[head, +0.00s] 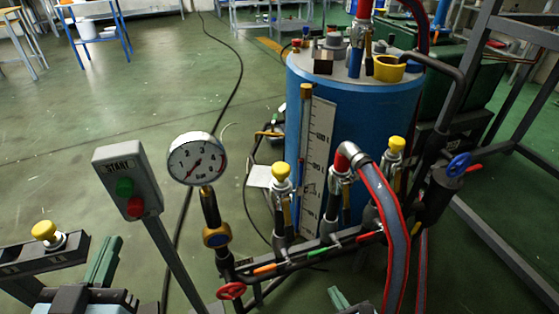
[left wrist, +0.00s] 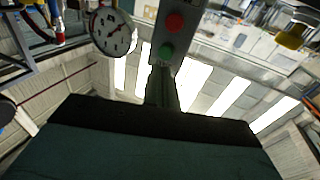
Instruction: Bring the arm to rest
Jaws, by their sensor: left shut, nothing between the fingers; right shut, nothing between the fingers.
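My left gripper (head: 104,258) is at the lower left of the head view, with its dark green fingers shut and empty. In the left wrist view its fingers (left wrist: 161,88) point toward the START box (left wrist: 178,35), whose red and green buttons show there upside down. In the head view this grey box (head: 128,180) stands on a post to the right of the left gripper, apart from it in the picture. My right gripper (head: 339,297) shows only as a green tip at the bottom edge, shut; the rest of it is out of frame.
A pressure gauge (head: 197,160) stands right of the box, above a pipe manifold with yellow-knobbed valves (head: 281,173) and a red-striped hose (head: 388,225). A blue tank (head: 375,125) stands behind. A yellow knob (head: 45,230) is at far left. Green floor (head: 110,100) is open behind.

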